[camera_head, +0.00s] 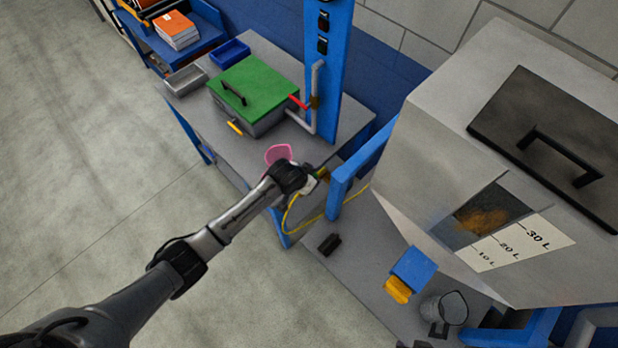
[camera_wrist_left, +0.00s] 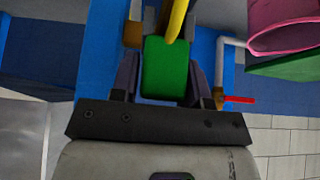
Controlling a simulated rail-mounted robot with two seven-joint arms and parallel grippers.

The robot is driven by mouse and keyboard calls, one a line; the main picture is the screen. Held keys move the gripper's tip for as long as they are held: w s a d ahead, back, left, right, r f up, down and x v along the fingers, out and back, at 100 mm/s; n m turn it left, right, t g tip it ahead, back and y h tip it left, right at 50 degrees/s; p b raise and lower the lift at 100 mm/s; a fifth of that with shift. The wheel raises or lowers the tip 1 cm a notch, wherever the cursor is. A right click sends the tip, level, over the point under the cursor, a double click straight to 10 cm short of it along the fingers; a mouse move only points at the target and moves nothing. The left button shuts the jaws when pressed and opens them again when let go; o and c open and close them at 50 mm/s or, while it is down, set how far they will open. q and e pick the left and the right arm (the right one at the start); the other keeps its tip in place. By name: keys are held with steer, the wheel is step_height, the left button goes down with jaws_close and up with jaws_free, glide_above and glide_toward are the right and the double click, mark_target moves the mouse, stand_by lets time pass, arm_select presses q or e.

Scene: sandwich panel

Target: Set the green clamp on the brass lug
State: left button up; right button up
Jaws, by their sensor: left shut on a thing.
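The green clamp (camera_wrist_left: 165,70) sits between the two dark fingers of my left gripper (camera_wrist_left: 163,80) in the left wrist view. The gripper is shut on it. A yellow cable (camera_wrist_left: 177,20) runs away from the clamp's far end. A brownish brass-coloured block (camera_wrist_left: 133,34), perhaps the brass lug, shows just left of the clamp's far end; I cannot tell whether they touch. In the head view my left gripper (camera_head: 310,182) is beside the workbench edge near a blue post, and the clamp is mostly hidden there. My right gripper is not in view.
A pink container (camera_head: 278,154) stands near my gripper on the bench (camera_head: 205,107). A green-lidded box (camera_head: 255,82) and a red-handled pipe valve (camera_head: 298,102) are behind it. A large grey hopper (camera_head: 440,110) stands to the right. The yellow cable hangs below my gripper.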

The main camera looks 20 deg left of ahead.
arm_select(q)
steer(key=shift+f, duration=0.55)
steer(key=o, duration=1.1)
